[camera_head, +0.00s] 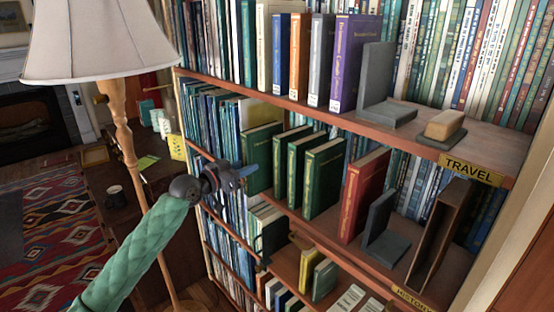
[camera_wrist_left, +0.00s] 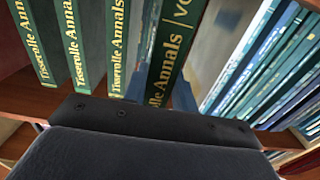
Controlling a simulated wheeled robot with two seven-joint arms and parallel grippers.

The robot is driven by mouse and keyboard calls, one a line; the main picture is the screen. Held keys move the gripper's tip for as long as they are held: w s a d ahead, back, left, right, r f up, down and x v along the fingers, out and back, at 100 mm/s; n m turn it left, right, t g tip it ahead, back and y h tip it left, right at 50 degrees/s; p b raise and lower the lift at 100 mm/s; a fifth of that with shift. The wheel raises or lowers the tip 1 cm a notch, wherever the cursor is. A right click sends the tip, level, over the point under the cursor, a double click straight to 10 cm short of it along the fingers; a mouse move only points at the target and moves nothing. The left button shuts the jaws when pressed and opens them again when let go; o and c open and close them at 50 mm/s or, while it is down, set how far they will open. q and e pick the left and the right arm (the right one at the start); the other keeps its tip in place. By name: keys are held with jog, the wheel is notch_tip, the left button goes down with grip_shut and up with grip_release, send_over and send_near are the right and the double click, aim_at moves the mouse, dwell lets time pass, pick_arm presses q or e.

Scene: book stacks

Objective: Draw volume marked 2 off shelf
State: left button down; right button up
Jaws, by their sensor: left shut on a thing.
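Several green volumes lettered "Tisserolle Annals" stand on the middle shelf (camera_head: 290,208). The leftmost green volume (camera_head: 261,158) is at my left gripper (camera_head: 236,176) in the head view. In the left wrist view the gripper's dark body fills the bottom, and the nearest green spine (camera_wrist_left: 163,60) rises just beyond it, larger than its neighbours. My left gripper is shut on this green volume; the fingertips are mostly hidden. The volume number cannot be read on any spine. My right gripper is not in view.
Other green volumes (camera_head: 323,178) and a red book (camera_head: 362,195) stand to the right, with a grey bookend (camera_head: 386,232) beyond. Blue and pale books (camera_head: 212,120) fill the shelf to the left. A lamp (camera_head: 95,45) stands left of the shelves, near my left arm.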

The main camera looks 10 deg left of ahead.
pick_arm(q)
jog(key=b+v, duration=0.3)
jog(key=v, duration=0.8)
jog(key=shift+s+b, duration=0.2)
jog(key=shift+b, duration=0.15)
jog(key=shift+a, duration=0.1)
